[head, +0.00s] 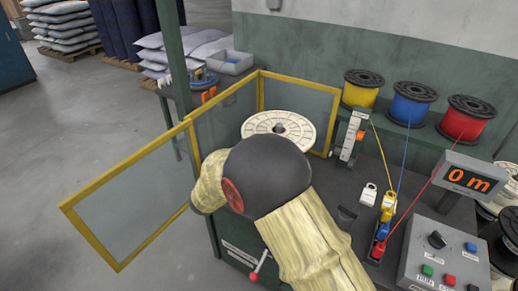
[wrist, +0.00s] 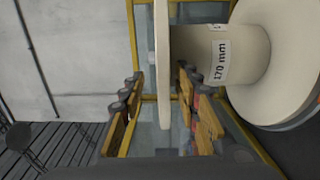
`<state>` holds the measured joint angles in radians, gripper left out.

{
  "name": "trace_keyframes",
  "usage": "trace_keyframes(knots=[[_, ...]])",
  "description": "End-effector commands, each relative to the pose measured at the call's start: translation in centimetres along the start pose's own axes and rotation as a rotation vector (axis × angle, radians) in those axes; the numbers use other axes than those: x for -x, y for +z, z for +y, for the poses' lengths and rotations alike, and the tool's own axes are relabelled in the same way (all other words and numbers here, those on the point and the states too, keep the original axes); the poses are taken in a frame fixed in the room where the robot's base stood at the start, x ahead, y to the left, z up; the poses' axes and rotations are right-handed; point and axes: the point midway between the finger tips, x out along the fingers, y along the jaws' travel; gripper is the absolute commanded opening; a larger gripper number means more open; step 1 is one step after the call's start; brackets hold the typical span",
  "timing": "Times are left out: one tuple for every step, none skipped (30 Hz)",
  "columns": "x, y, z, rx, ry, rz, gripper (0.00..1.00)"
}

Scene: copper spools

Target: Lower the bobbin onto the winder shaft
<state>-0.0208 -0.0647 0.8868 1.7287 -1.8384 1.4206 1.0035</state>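The bobbin is a large cream spool. In the head view its round top flange (head: 262,122) lies roughly level, with a central hole, just beyond my arm. In the wrist view its core (wrist: 228,55) carries a white label ending in "70 mm", and the other flange (wrist: 285,60) is at the right. My gripper (wrist: 158,102) has one finger on each side of the near flange (wrist: 162,50), with a narrow gap showing on both sides. It looks open, straddling the rim without gripping. My arm hides the gripper in the head view. The winder shaft is not visible.
A yellow-framed guard (head: 118,195) surrounds the spot at left and back. Yellow (head: 362,88), blue (head: 410,103) and red (head: 467,118) wire spools stand on a ledge behind. A display (head: 470,176) reads 0 m, above a control box (head: 443,262) at right.

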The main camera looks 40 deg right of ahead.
Motion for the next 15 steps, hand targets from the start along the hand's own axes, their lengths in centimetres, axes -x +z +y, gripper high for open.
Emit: trace_keyframes(knots=[[0.0,0.0,0.0,0.001,0.0,0.0,0.32],[0.0,0.0,-0.1,0.001,-0.001,0.0,0.32],[0.0,0.0,-0.1,0.001,-0.001,0.0,0.32],[0.0,0.0,-0.1,0.001,-0.001,0.0,0.32],[0.0,0.1,-0.3,0.004,-0.005,0.0,0.32],[0.1,0.1,-0.3,0.004,-0.005,0.0,0.32],[0.1,0.1,-0.3,0.004,-0.005,0.001,0.32],[0.3,0.0,-0.3,0.004,-0.004,0.001,0.32],[0.6,0.0,-0.2,0.003,-0.003,0.002,0.32],[0.8,-0.1,-0.2,0.003,-0.003,0.003,0.32],[1.2,-0.1,-0.2,0.003,-0.003,0.004,0.32],[1.8,-0.1,-0.2,0.002,-0.003,0.004,0.32],[2.3,-0.1,-0.2,0.002,-0.003,0.004,0.32],[2.9,-0.1,-0.2,0.002,-0.003,0.006,0.32],[3.6,-0.1,-0.1,0.002,-0.002,0.005,0.32]])
